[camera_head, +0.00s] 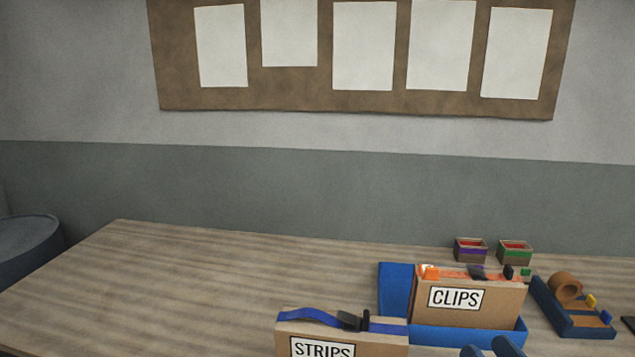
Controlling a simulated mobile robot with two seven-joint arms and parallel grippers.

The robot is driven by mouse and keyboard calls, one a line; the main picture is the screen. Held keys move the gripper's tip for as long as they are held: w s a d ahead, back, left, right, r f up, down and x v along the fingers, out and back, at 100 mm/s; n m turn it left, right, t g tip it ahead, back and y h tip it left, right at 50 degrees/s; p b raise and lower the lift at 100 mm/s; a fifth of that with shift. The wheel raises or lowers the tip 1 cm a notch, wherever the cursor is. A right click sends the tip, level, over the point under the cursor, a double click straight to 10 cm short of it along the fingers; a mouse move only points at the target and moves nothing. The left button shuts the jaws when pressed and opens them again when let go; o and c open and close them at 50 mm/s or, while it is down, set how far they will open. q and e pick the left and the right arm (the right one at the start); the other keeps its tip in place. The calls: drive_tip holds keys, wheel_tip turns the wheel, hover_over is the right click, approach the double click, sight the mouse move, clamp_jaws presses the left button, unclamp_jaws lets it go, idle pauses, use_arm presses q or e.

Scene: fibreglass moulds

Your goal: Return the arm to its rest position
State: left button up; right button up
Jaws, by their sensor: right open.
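My right gripper (491,349) shows only as two blue-grey fingertips at the bottom edge, to the right of centre. The fingertips are apart with nothing seen between them. They are in front of the blue tray (455,336) in the picture; whether they touch it I cannot tell. The rest of the right arm is below the frame. My left gripper and left arm are not in view.
A cardboard box marked CLIPS (490,307) stands in the blue tray. A box marked STRIPS (382,342) stands front left of it. Two small boxes (470,254) and a tape holder (575,322) are at the right. The table's left part (170,290) is clear.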

drive_tip(key=s+a+f+g+h, duration=0.1)
drive_tip(key=s+f+g, duration=0.3)
drive_tip(key=f, duration=0.9)
drive_tip(key=s+a+f+g+h, duration=0.1)
drive_tip(key=s+f+g+h, duration=0.2)
drive_tip(key=s+f, duration=0.4)
wheel_tip(320, 180, down, 6)
drive_tip(key=shift+s+a+r+g+h, duration=0.1)
drive_tip(key=shift+s+a+g+h, duration=0.25)
drive_tip(key=shift+g, duration=0.25)
